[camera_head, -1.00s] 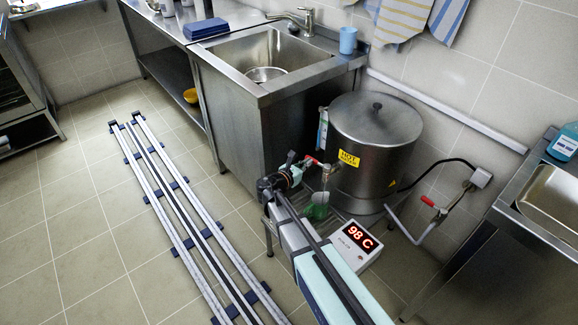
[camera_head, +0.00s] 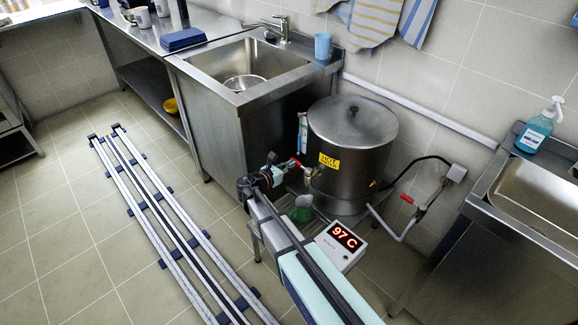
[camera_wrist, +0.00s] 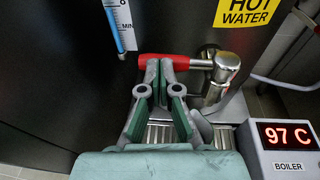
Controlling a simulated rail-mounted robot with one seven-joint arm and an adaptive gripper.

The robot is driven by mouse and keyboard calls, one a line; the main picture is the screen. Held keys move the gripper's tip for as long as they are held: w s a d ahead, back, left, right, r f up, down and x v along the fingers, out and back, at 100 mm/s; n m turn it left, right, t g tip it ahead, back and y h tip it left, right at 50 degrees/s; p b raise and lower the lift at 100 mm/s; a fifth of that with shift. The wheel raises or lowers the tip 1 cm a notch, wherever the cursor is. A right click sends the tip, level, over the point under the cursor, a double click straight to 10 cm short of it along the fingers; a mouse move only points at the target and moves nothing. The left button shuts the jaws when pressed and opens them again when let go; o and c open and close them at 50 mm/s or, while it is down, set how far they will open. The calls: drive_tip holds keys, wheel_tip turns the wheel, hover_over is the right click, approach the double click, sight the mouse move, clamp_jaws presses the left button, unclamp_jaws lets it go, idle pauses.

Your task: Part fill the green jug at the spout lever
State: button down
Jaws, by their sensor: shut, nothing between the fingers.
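The steel boiler (camera_head: 352,150) has a yellow hot water label and stands on a low rack. Its spout (camera_head: 309,173) carries a red lever (camera_wrist: 180,62), which lies sideways across the wrist view. The green jug (camera_head: 302,209) sits low below the spout, partly behind my arm. The jug is not recognisable in the wrist view, and its water level cannot be made out. My gripper (camera_wrist: 163,70) is shut and empty, with its fingertips at the left part of the red lever. I cannot tell whether they touch it.
The boiler display (camera_head: 338,243) reads 97 C, right of the jug. A gauge tube (camera_wrist: 114,28) runs down the boiler left of the lever. A sink unit (camera_head: 245,92) stands at left, and a pipe with a red valve handle (camera_head: 407,199) at right.

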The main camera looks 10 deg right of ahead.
drive_tip(key=shift+a, duration=0.1)
drive_tip(key=w+a+v, duration=0.1)
drive_tip(key=v, duration=1.3)
drive_tip(key=s+d+f+m+g+y, duration=0.8)
drive_tip(key=s+d+f+m, duration=0.4)
drive_tip(key=s+d+m, duration=0.4)
drive_tip(key=s+f+m+g+y+p, duration=0.1)
drive_tip(key=s+f+m+g+p, duration=0.2)
drive_tip(key=s, duration=0.8)
drive_tip(key=s+a+f+m+g+y+p, duration=0.1)
drive_tip(key=s+f+m+g+p, duration=0.2)
drive_tip(key=s, duration=0.9)
drive_tip(key=s+a+f+m+g+y+p, duration=0.1)
drive_tip(key=s+f+m+g+y+p, duration=0.1)
drive_tip(key=s, duration=1)
wheel_tip(320, 180, down, 3)
drive_tip(key=shift+s+r+m+g+p, duration=0.2)
drive_tip(key=shift+m+g+p, duration=0.3)
drive_tip(key=shift+m, duration=0.4)
